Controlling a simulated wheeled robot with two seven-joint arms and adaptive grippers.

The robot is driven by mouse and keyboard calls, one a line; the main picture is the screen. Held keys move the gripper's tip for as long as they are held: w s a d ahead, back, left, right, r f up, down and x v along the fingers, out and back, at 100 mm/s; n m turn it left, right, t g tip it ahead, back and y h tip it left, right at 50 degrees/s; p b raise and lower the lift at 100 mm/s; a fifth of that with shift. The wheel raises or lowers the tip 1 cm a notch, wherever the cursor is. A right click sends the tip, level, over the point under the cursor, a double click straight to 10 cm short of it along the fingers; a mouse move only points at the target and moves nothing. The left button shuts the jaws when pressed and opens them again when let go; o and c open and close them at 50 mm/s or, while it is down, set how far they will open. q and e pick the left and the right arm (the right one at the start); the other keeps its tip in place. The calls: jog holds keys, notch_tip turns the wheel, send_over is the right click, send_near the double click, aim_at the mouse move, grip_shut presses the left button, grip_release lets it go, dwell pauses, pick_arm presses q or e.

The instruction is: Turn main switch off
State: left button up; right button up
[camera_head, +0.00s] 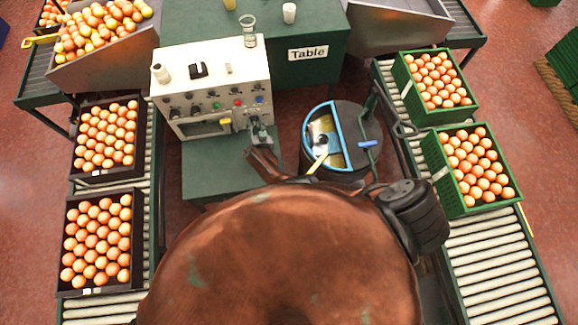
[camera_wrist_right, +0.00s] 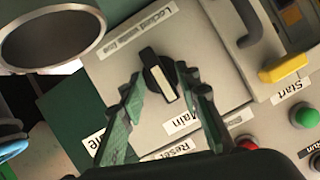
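In the right wrist view the main switch (camera_wrist_right: 158,76) is a black rotary knob with a white stripe on a pale plate, beside a "Main" label (camera_wrist_right: 183,120). Its stripe points towards that label. My right gripper (camera_wrist_right: 160,74) has its two green-grey fingers apart, one on each side of the knob, with the tips close to it. I cannot tell whether they touch it. In the head view my right gripper (camera_head: 257,130) is at the lower right of the cream control panel (camera_head: 208,70) and covers the switch. My left gripper is not in view.
A round bin (camera_head: 352,118) stands right of the panel. Conveyors with orange crates (camera_head: 94,290) run along both sides.

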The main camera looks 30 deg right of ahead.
jog(key=shift+s+d+f+m+y+b, duration=0.15)
jog(key=shift+f+m+y+b, duration=0.1)
jog(key=shift+m+y+b, duration=0.25)
jog(key=shift+d+f+m+t+y+b, duration=0.1)
jog(key=shift+m+t+y+b, duration=0.25)
jog(key=shift+m+b, duration=0.35)
jog(key=m+t+y+b, duration=0.1)
jog(key=m+b, duration=0.1)
jog(key=b, duration=0.2)
jog(key=m+t+y+b, duration=0.1)
jog(key=m+b, duration=0.2)
jog(key=b, duration=0.1)
jog(key=shift+d+f+b, duration=0.1)
jog(key=shift+f+b, duration=0.3)
jog(key=s+d+r+n+g+y+p, duration=0.1)
jog(key=s+n, duration=0.5)
jog(key=s, duration=0.8)
jog(key=s+d+r+n+g+y+p, duration=0.2)
jog(key=s+r+n+g+p, duration=0.3)
jog(key=s, duration=1)
jog(key=shift+s+d+n+g+y+p, duration=0.15)
jog(key=shift+s+n+g+y+p, duration=0.3)
jog(key=shift+g+p, duration=0.65)
jog(key=shift+w+r, duration=0.1)
jog(key=shift+w, duration=0.1)
